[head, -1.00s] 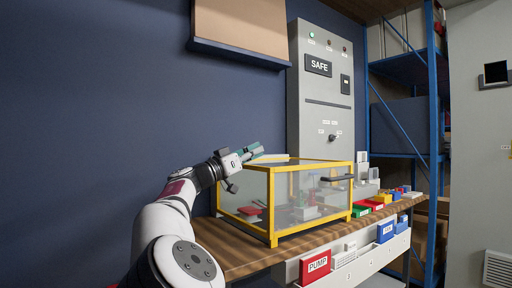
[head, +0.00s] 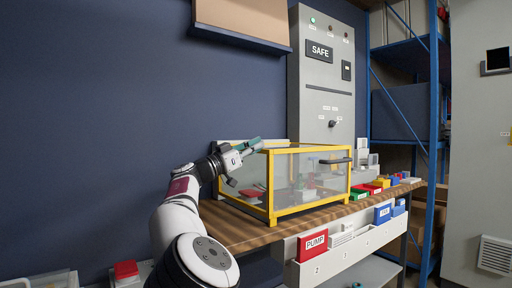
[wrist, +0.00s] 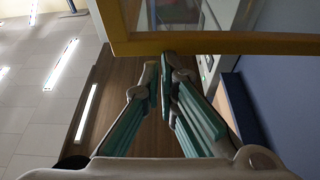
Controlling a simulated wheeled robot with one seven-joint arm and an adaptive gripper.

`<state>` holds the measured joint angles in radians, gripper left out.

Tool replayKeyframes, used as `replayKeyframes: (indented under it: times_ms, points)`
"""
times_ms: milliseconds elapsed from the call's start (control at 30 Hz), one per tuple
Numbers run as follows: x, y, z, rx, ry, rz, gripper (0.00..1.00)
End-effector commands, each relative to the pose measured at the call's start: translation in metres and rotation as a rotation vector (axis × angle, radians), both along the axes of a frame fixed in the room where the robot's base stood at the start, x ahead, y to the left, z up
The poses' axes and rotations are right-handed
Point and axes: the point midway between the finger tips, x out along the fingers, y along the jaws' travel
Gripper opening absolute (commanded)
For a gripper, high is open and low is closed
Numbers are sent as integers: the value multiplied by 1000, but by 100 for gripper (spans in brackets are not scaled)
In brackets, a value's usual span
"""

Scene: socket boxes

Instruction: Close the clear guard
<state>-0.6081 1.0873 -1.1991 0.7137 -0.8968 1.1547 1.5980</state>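The clear guard (head: 310,180) is a box of see-through panels in a yellow frame on a wooden bench. A dark handle (head: 336,161) sticks out near its top right. I cannot tell whether the guard is fully closed. My gripper (head: 258,146) is at the box's upper left corner, about level with the top rim. In the wrist view, the teal-padded fingers of my gripper (wrist: 161,72) have their tips together with nothing visible between them. The yellow frame (wrist: 220,44) crosses just beyond the tips. I cannot tell whether they touch it.
The wooden bench (head: 240,231) runs to the right, with small coloured bins (head: 372,188) beyond the guard. A grey cabinet (head: 325,100) marked SAFE stands behind. A blue shelf rack (head: 433,120) stands at right.

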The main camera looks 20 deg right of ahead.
Motion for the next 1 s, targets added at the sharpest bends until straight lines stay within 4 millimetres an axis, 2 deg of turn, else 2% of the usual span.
replayKeyframes:
  times_ms: [33,167,333,367,400,500,700,900,1000]
  points:
    - [2,-1,-7,10,9,0,0]
    - [2,-2,4,9,6,-1,0]
    - [-1,-3,39,5,-1,-1,0]
    - [0,4,40,4,1,2,0]
    - [-3,17,33,3,5,5,0]
    - [-11,37,26,0,4,5,0]
    - [-24,68,15,-1,1,2,0]
    - [-30,85,8,0,1,1,0]
    - [-34,78,6,16,10,-15,0]
